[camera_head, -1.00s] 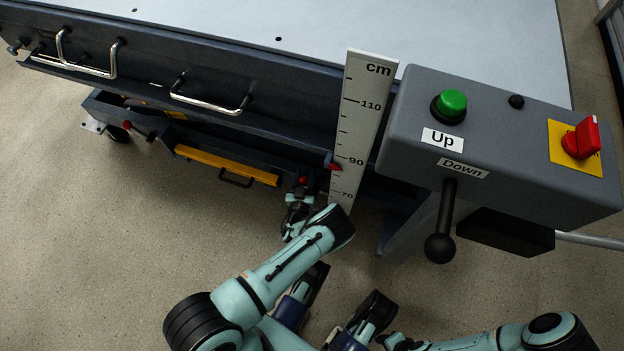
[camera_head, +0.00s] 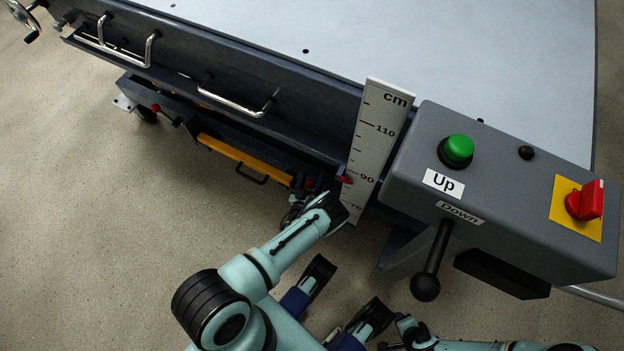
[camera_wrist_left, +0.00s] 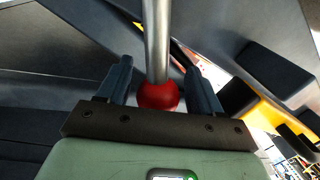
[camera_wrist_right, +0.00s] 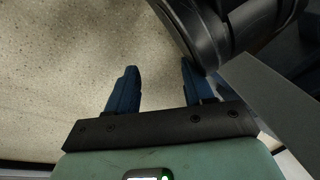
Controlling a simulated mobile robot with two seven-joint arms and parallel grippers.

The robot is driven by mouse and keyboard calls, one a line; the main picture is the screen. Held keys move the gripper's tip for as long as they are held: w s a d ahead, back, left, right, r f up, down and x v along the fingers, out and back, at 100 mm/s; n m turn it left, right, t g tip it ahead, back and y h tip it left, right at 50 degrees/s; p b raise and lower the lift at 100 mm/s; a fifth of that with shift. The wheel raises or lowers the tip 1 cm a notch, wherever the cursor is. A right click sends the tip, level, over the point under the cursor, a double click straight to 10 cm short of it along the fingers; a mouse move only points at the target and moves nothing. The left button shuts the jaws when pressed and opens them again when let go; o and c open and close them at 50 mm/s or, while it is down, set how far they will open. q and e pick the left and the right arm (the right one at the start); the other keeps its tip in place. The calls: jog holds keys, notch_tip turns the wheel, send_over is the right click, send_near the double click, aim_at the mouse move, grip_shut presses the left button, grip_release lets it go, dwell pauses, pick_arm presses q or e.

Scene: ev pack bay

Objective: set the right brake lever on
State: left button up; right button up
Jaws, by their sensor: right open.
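The right brake lever has a red ball knob (camera_head: 309,184) low under the bench's front edge, beside the height scale. In the left wrist view its metal rod (camera_wrist_left: 157,40) runs down to the red knob (camera_wrist_left: 158,96). My left gripper (camera_head: 297,208) is at this lever. Its fingers stand on either side of the rod and knob, with small gaps showing, so it looks open. My forearm partly hides it in the head view. My right gripper (camera_wrist_right: 158,70) is open and empty above the floor. Another red-knobbed lever (camera_head: 155,108) is farther left.
The height scale (camera_head: 375,140) and grey control box (camera_head: 500,190), with its black Down lever (camera_head: 432,262), stand right of my left arm. A yellow bar (camera_head: 245,158) runs under the bench, left of the knob. The floor (camera_head: 100,220) at left is clear.

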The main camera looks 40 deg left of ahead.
pick_arm(q)
jog(key=p+v, duration=0.3)
jog(key=v, duration=1)
jog(key=shift+s+p, duration=0.2)
jog(key=shift+p, duration=0.15)
pick_arm(e)
jog(key=shift+y, duration=0.3)
jog(key=r, duration=0.1)
jog(key=a+r, duration=0.1)
jog(key=r, duration=0.1)
jog(key=a+r, duration=0.1)
jog(key=r, duration=0.1)
jog(key=shift+s+a+r, duration=0.1)
jog(key=shift+s+a, duration=0.05)
pick_arm(q)
jog(key=shift+r, duration=0.15)
